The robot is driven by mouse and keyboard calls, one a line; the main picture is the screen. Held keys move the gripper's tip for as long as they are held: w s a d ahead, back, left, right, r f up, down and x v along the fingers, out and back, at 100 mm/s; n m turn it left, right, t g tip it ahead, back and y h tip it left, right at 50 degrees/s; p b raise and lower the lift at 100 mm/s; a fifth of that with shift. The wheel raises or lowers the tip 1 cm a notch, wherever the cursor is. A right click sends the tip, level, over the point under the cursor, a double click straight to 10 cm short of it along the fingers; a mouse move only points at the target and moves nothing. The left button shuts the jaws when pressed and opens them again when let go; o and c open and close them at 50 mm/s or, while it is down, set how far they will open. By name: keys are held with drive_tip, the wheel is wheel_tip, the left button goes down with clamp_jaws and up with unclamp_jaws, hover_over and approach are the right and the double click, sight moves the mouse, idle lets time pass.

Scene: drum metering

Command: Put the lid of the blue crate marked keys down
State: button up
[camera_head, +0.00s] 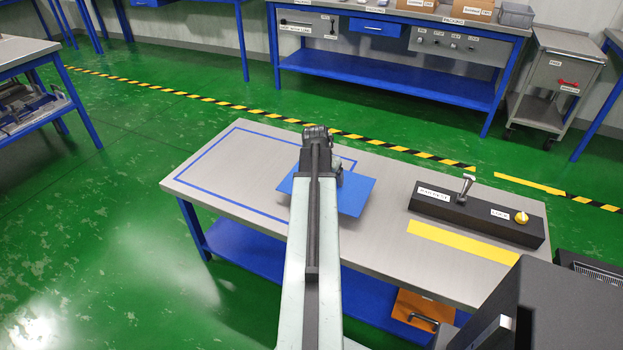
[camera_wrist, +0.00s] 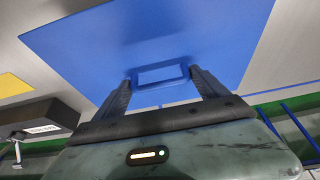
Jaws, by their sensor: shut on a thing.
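The lid (camera_head: 356,194) is a flat blue plate over the near table, overlapping the right side of a blue-outlined rectangle (camera_head: 228,132). The arm covers part of it. In the wrist view, the lid (camera_wrist: 205,35) fills the upper middle, with a raised blue loop handle (camera_wrist: 160,75). My gripper (camera_wrist: 161,76) is shut on that handle, one finger on each side. The fingers are hidden in the head view. I cannot tell whether the lid touches the tabletop or hangs above it. The blue crate marked keys is not identifiable in either view.
The grey table (camera_head: 385,265) has a black box (camera_head: 475,215) with a lever and a yellow knob on its right, behind a yellow strip (camera_head: 462,243). The left part of the outlined rectangle is clear. An orange panel (camera_head: 422,312) with a handle sits low at the front.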

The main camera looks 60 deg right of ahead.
drive_tip(key=shift+w+d+f, duration=0.1)
drive_tip(key=shift+w+d, duration=0.4)
drive_tip(key=shift+d, duration=0.35)
wheel_tip(320, 180, down, 4)
drive_tip(key=b, duration=0.4)
drive_tip(key=shift+w+a+r, duration=0.1)
drive_tip(key=shift+w+r, duration=0.05)
drive_tip(key=shift+r, duration=0.1)
drive_tip(key=shift+f, duration=0.2)
drive_tip(key=o, duration=1.7)
drive_tip(key=shift+r, duration=0.1)
